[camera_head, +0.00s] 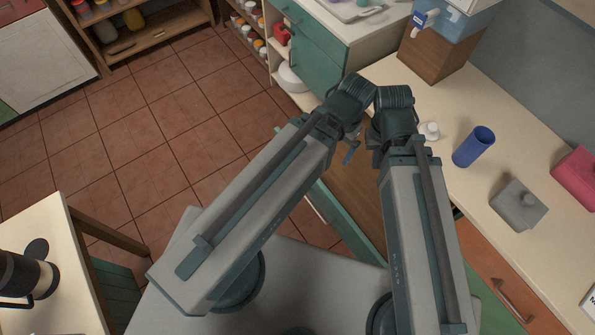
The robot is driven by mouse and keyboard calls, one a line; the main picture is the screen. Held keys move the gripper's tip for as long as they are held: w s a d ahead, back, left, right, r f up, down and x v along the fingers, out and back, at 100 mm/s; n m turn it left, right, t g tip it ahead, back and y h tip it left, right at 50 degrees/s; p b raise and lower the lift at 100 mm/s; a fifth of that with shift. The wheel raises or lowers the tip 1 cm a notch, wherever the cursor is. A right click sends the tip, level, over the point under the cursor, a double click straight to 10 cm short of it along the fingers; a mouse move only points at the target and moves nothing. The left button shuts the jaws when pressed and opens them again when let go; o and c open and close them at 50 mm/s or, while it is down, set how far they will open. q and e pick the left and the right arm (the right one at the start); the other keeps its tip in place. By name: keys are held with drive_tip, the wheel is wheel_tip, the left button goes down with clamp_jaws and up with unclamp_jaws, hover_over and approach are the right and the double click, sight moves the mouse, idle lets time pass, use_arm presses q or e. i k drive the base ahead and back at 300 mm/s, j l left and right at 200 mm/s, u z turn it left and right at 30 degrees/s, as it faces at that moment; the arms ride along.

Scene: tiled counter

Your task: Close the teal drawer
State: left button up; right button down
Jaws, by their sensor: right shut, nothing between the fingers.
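The teal drawer (347,232) stands open below the counter, between my two arms. Its teal edge and brown wooden inside show, but my arms hide much of it. My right gripper (375,140) is shut and empty, above the drawer's far part, beside the counter edge. Only a small dark part of my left gripper (350,152) shows beneath the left wrist, above the drawer; its jaws cannot be made out. I cannot tell whether either gripper touches the drawer.
On the right counter stand a blue cup (474,147), a grey container (518,205), a pink box (576,176) and a small white item (430,130). A teal cabinet (308,45) stands at the back. The tiled floor (165,135) on the left is clear.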

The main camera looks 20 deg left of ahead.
sight(348, 196)
drive_tip(key=k+j+u, duration=0.15)
drive_tip(key=u, duration=0.15)
drive_tip(key=k+l+u, duration=0.1)
drive_tip(key=k+u, duration=0.7)
